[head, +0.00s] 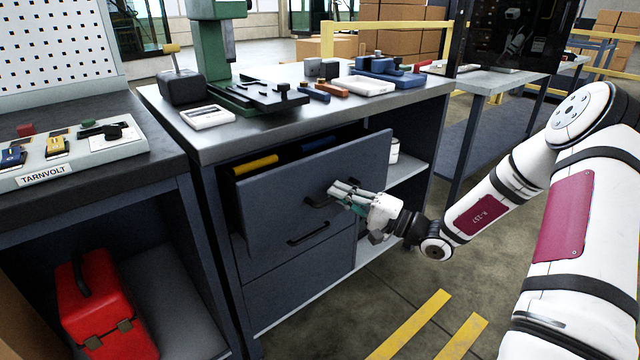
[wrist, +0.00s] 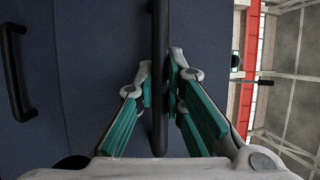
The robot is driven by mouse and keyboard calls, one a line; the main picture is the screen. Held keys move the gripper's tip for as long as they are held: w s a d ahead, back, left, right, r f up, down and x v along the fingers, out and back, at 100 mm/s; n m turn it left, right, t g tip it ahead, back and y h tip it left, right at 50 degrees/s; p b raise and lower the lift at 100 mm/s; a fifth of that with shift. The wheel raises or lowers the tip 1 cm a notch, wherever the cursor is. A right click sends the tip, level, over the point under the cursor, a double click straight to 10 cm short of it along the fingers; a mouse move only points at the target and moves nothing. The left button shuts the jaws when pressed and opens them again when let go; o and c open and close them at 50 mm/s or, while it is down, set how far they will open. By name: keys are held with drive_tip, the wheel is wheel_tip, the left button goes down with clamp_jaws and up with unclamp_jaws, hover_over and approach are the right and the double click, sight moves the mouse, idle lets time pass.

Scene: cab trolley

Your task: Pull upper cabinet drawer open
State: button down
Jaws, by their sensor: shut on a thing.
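The upper cabinet drawer (head: 275,200) is dark blue-grey and stands pulled out from under the workbench top, with its inside showing. Its black bar handle (head: 317,203) is partly covered by my gripper (head: 338,192) in the head view. In the wrist view the handle (wrist: 158,75) runs upright between the two fingers of my gripper (wrist: 160,72), which is shut on it. A yellow thing (head: 255,165) and a blue thing (head: 320,143) lie in the drawer. The lower drawer (head: 300,270) is shut, and its handle (head: 308,233) also shows in the wrist view (wrist: 17,72).
The workbench top (head: 215,145) carries a green machine (head: 215,50), trays and small tools. A red toolbox (head: 100,305) sits on the left bench's low shelf. Open shelves are right of the drawers. The floor (head: 400,285) before the cabinet is clear, with yellow stripes.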

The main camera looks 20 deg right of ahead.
drive_tip(key=s+d+p, duration=0.1)
drive_tip(key=s+d, duration=0.2)
drive_tip(key=s, duration=0.6)
drive_tip(key=s+d+p, duration=0.1)
drive_tip(key=s+d, duration=0.2)
drive_tip(key=s, duration=0.6)
drive_tip(key=shift+s, duration=0.15)
drive_tip(key=c, duration=1.7)
unclamp_jaws()
drive_tip(key=shift+o, duration=0.2)
drive_tip(key=v, duration=1.2)
drive_tip(key=shift+a, duration=0.1)
